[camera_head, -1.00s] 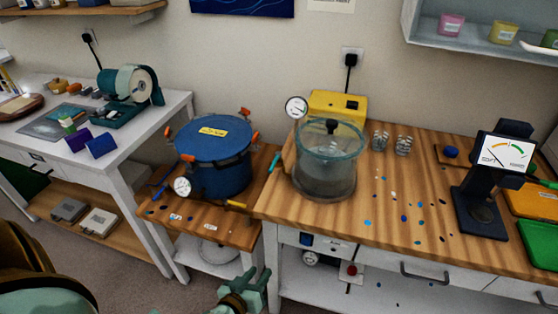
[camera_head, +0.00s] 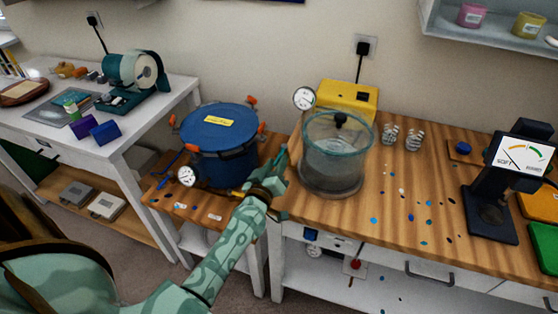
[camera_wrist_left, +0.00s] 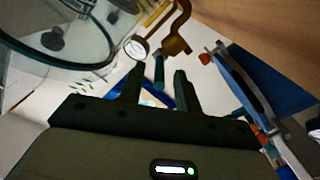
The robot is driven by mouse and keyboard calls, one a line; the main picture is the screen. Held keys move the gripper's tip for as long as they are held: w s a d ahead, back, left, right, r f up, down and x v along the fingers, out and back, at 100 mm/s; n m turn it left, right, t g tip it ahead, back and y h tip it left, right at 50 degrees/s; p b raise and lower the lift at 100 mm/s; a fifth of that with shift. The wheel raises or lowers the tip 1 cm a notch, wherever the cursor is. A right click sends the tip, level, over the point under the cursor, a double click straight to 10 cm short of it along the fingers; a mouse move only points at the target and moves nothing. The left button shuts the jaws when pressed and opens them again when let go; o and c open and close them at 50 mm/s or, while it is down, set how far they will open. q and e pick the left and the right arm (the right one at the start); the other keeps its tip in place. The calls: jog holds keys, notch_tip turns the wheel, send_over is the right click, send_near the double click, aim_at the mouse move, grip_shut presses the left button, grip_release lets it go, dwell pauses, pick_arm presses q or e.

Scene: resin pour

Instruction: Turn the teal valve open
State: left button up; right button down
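The teal valve handle (camera_wrist_left: 159,70) shows in the left wrist view as a short bar by a brass fitting (camera_wrist_left: 176,32). My left gripper (camera_wrist_left: 157,82) is open, with one dark finger on each side of the handle; I cannot tell whether they touch it. In the head view my left gripper (camera_head: 281,177) is at the left edge of the wooden bench, left of the clear vacuum chamber (camera_head: 333,165), and largely hides the valve. My right gripper is not in view.
A blue lidded pot (camera_head: 218,150) with orange clamps stands close on the left. A yellow pump (camera_head: 347,96) and a round gauge (camera_head: 304,98) are behind the chamber. A dark-stand meter (camera_head: 492,195) stands right. The bench between has scattered coloured spots.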

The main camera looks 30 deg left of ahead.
aim_at(280, 156)
pick_arm(q)
jog(key=shift+x, duration=1.35)
grip_shut()
jog(key=shift+s+d, duration=0.1)
